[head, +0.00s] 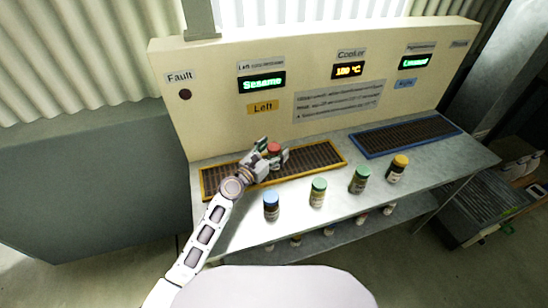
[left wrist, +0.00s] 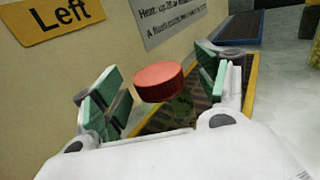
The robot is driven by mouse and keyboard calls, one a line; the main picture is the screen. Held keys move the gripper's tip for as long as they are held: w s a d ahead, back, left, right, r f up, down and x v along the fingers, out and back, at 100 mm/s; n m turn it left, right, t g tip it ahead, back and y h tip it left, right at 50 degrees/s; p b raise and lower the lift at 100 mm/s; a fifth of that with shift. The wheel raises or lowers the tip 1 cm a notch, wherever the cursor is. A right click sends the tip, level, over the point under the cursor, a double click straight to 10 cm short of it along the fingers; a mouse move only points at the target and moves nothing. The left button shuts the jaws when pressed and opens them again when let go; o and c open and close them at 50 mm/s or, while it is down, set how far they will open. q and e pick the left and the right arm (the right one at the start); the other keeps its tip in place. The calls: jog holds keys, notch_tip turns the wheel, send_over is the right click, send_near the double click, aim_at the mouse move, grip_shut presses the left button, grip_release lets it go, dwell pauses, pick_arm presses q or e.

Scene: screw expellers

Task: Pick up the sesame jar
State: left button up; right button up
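A jar with a red lid (head: 274,148) stands over the yellow-framed grate (head: 325,155) on the left of the bench. In the left wrist view its lid (left wrist: 160,82) sits between my left gripper's fingers (left wrist: 158,92), with gaps on both sides. My left gripper (head: 271,156) is open around this jar and not visibly pressing on it. The jar's body is mostly hidden by the lid and the gripper, and its label cannot be read, so I cannot confirm it is sesame. My right gripper is out of view.
A blue-lidded jar (head: 271,207), two green-lidded jars (head: 318,193) (head: 360,181) and a yellow-lidded jar (head: 397,170) stand along the bench front. A blue-framed grate (head: 405,136) is at right. The panel (head: 220,110) rises behind; its left display (head: 262,82) reads "Sesame".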

pick_arm(q)
jog(key=c, duration=1.3)
jog(key=shift+o, duration=0.2)
jog(key=shift+r, duration=0.15)
jog(key=shift+r+p, duration=0.9)
jog(key=shift+r, duration=0.4)
notch_tip(320, 180, up, 6)
jog(key=p, duration=0.2)
jog(key=shift+p, duration=0.3)
jog(key=shift+r, duration=0.6)
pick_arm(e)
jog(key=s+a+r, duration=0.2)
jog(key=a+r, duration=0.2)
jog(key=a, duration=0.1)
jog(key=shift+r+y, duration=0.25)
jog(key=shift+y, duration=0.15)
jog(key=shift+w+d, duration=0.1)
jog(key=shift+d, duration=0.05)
